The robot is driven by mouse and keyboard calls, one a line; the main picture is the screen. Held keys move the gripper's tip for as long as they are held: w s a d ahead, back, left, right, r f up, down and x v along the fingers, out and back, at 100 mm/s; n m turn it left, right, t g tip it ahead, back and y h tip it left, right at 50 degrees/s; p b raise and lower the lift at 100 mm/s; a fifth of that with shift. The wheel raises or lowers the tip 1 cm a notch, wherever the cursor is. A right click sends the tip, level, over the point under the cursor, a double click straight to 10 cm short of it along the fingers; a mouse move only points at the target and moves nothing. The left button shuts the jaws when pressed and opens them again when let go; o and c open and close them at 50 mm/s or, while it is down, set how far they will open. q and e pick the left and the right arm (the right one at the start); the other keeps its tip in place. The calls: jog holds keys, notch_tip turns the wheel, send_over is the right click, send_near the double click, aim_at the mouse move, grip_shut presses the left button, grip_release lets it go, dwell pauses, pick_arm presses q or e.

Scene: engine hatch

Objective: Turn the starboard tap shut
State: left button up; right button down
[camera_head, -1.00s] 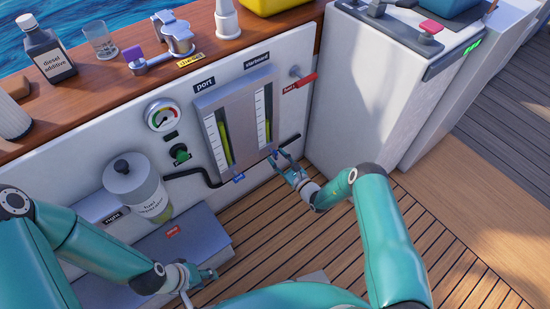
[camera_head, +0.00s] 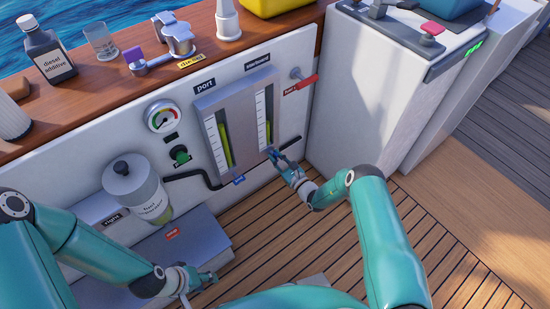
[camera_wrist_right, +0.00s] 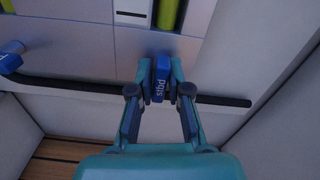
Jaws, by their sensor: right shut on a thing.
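The starboard tap (camera_wrist_right: 160,78) is a blue handle marked "stbd" in the right wrist view, below the starboard sight glass. My right gripper (camera_wrist_right: 160,98) is shut on it, one finger on each side; the handle points down between them. In the head view my right gripper (camera_head: 276,160) is at the lower right of the gauge panel and mostly hides the tap. The blue port tap (camera_head: 238,180) is to its left, and also shows in the right wrist view (camera_wrist_right: 10,62). My left gripper (camera_head: 203,279) is low by the grey box, apart from the taps; its fingers look spread.
A black hose (camera_wrist_right: 220,100) runs behind the starboard tap. The gauge panel (camera_head: 240,118) has two sight glasses. A red lever (camera_head: 301,86) is at upper right, a filter jar (camera_head: 140,188) at left. A white cabinet (camera_head: 350,110) stands close on the right.

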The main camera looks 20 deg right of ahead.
jog(key=shift+f+m+b, duration=0.1)
jog(key=shift+m+b, duration=0.2)
jog(key=shift+m, duration=0.3)
jog(key=m+b, duration=0.1)
jog(key=m, duration=0.1)
jog(key=shift+s+f+m, duration=0.1)
jog(key=shift+m, duration=0.2)
jog(key=m+b, duration=0.2)
jog(key=m, duration=0.2)
jog(key=shift+m, duration=0.3)
jog(key=m+b, duration=0.1)
jog(key=m, duration=0.4)
jog(key=shift+b, duration=0.35)
jog(key=shift+d+m+b, duration=0.15)
jog(key=shift+m+b, duration=0.3)
jog(key=shift+m, duration=1.85)
jog(key=c, duration=1.2)
grip_release()
jog(key=shift+c, duration=0.2)
jog(key=shift+o, duration=0.6)
